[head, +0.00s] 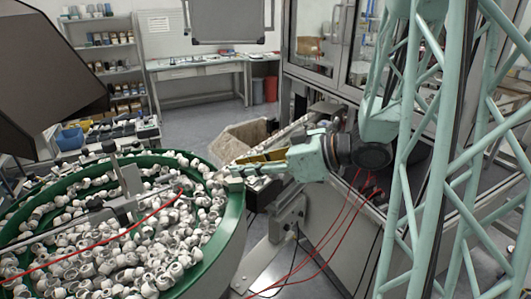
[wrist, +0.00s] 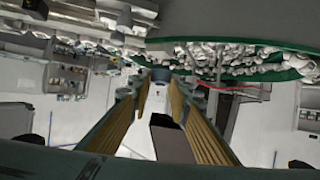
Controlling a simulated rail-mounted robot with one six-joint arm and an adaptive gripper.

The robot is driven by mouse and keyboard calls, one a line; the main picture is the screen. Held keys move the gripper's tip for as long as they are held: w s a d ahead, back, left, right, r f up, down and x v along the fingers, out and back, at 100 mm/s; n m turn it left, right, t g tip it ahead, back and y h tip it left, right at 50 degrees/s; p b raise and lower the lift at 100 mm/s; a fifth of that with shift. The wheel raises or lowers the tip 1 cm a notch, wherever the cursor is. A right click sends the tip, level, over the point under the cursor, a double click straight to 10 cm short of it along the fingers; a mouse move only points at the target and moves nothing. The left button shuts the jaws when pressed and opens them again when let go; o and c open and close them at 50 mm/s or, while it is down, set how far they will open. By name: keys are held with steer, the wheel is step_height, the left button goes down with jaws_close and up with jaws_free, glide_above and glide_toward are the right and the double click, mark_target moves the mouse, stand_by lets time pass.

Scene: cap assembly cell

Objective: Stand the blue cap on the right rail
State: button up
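My gripper (head: 234,177) reaches left over the near right rim of the green bowl in the head view. In the wrist view its two yellow-padded fingers (wrist: 160,82) run inward and end on either side of a small dark blue-grey round piece, the blue cap (wrist: 160,74). The cap fills the narrow gap at the fingertips and looks held there. In the head view I cannot make out the cap. A pale sloping rail (head: 290,131) runs behind my gripper. I cannot tell the right rail apart from any other; my gripper hides part of this area.
The green bowl (head: 236,222) is full of white and grey caps, with a metal arm and red cable across it. A bin (head: 234,143) stands behind my gripper. A glazed cabinet (head: 325,50) rises at the right. Open floor (head: 205,95) lies behind the bowl.

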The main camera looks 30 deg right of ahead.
steer(key=shift+w+d+p, duration=0.5)
steer(key=shift+d+p, duration=0.2)
steer(key=shift+p, duration=2.15)
steer(key=shift+w+d+p, duration=0.5)
steer(key=shift+d+p, duration=0.2)
steer(key=shift+p, duration=2.1)
steer(key=shift+w+d+f+p, duration=0.2)
steer(key=shift+d+p, duration=0.15)
steer(key=shift+p, duration=1.3)
steer(key=w+d, duration=0.2)
steer(key=d, duration=0.1)
steer(key=w+d+p, duration=0.1)
steer(key=w+d, duration=0.1)
steer(key=d, duration=0.1)
steer(key=w+d+f+p, duration=0.1)
steer(key=w+d, duration=0.1)
steer(key=d, duration=0.1)
steer(key=shift+f, duration=0.1)
steer(key=shift+f, duration=0.15)
steer(key=shift+f, duration=1.6)
steer(key=shift+f, duration=0.6)
steer(key=o, duration=0.6)
